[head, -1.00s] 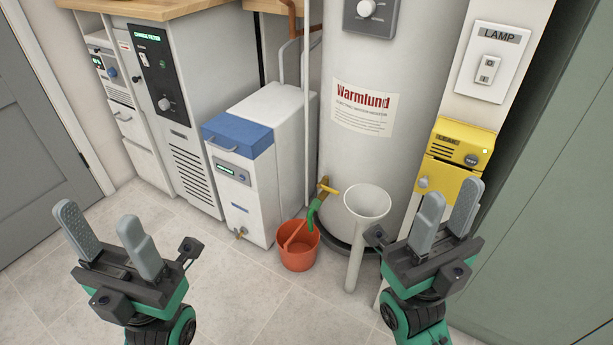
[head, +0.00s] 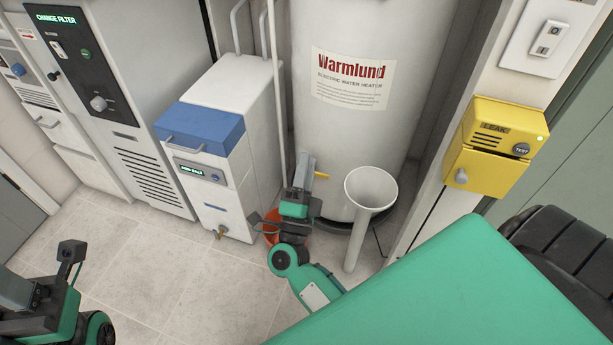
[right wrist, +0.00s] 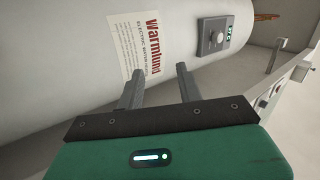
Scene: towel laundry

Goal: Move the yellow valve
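The yellow valve handle (head: 321,175) sticks out at the lower front of the white water heater (head: 390,130). My right gripper (head: 300,165) is in front of the heater, just left of the handle, and hides the tap body. Whether it touches the handle cannot be told. In the right wrist view my right gripper (right wrist: 160,78) has its two fingers apart with nothing seen between them; the heater lies behind, and the valve does not show there. My left gripper (head: 12,288) is partly cut off at the lower left, so its finger gap is not visible.
An orange bucket (head: 271,226) is partly hidden behind my right gripper. A white funnel on a pipe (head: 369,190) stands close right of the valve. A blue-lidded white unit (head: 215,165) stands left. A yellow leak box (head: 490,150) is at right. Floor tiles at front left are clear.

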